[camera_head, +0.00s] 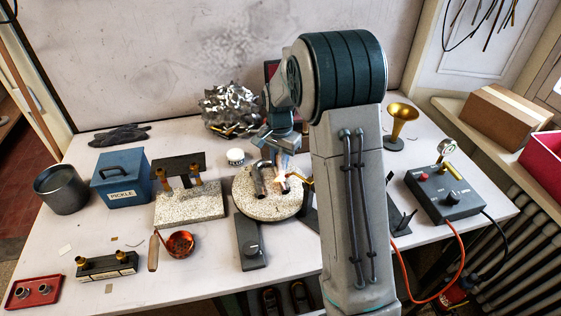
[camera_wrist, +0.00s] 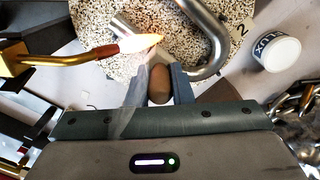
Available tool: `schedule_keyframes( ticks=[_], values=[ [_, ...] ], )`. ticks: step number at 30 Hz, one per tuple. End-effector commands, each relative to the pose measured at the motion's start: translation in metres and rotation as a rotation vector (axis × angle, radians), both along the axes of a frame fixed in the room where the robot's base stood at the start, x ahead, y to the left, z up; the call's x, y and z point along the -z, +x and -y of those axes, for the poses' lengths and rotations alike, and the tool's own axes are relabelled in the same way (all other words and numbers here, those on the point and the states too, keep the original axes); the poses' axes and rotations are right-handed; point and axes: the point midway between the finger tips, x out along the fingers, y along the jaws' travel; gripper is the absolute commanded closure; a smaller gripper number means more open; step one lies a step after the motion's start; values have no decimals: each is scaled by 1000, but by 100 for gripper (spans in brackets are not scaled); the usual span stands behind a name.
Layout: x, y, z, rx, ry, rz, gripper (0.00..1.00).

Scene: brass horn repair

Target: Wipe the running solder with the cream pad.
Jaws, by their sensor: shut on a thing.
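In the wrist view my gripper (camera_wrist: 159,88) is shut on a brown rounded piece (camera_wrist: 158,82), which looks like the handle of the cream pad. A pale part, likely the pad (camera_wrist: 157,58), shows just beyond it, close to the flame tip and a metal tube. The bent silver tube (camera_wrist: 216,45) lies on a speckled round board (camera_wrist: 185,12). The board (camera_head: 262,207) also shows in the head view, under my gripper (camera_head: 283,150). I cannot make out the solder; flame and pad obscure the joint.
A brass torch (camera_wrist: 35,60) burns from the left, its flame (camera_wrist: 140,46) at the work. A white flux tub (camera_wrist: 274,52) stands right of the board. A blue pickle box (camera_head: 121,180), a copper pan (camera_head: 180,245) and a control box (camera_head: 446,195) stand around.

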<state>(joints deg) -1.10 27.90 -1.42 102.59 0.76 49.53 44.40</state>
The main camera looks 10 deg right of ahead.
Motion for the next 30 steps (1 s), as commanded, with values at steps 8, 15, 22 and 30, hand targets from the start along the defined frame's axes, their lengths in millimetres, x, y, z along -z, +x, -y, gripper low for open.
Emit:
schedule_keyframes(
  ticks=[8, 15, 22, 30],
  values=[
    [0, 4, 0, 0, 0, 0, 100],
    [0, -1, 0, 0, 0, 0, 100],
    [1, -15, 0, 0, 0, 0, 100],
    [0, -16, 0, 0, 0, 0, 100]
  ],
)
